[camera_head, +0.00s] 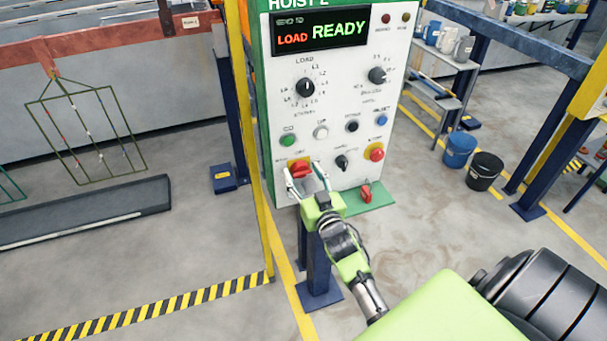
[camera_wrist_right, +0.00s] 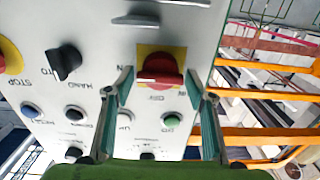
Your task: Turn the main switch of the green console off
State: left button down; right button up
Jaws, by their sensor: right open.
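The console (camera_head: 330,95) has a white panel, a green top band reading HOIST 2 and a lit display reading READY. Its main switch (camera_head: 301,169) is a red handle on a yellow plate at the panel's lower left. In the right wrist view, the switch (camera_wrist_right: 160,68) lies roughly level, with OFF and ON lettering around it; which end points is unclear. My right gripper (camera_head: 307,181) is open just in front of the switch. In the wrist view, its fingertips (camera_wrist_right: 164,84) stand apart, one either side of the handle; contact cannot be told. My left gripper is not in view.
A red stop button (camera_head: 377,153), black knob (camera_head: 342,162) and green button (camera_head: 288,140) sit near the switch. A red item (camera_head: 366,191) stands on the green ledge (camera_head: 378,203). A yellow post (camera_head: 252,150) rises left of the console. Buckets (camera_head: 484,171) stand right.

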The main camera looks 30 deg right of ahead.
jog(key=c, duration=0.9)
jog(key=shift+n, duration=0.4)
jog(key=n, duration=0.2)
jog(key=shift+a+n, duration=0.1)
jog(key=shift+n, duration=0.3)
jog(key=n, duration=0.3)
jog(key=shift+f+n+b, duration=0.1)
jog(key=shift+n+b, duration=0.2)
jog(key=n+b, duration=0.1)
jog(key=n, duration=0.4)
jog(key=shift+a+f, duration=0.15)
jog(key=n+b, duration=0.1)
jog(key=n, duration=0.4)
jog(key=shift+n, duration=0.4)
jog(key=o, duration=0.9)
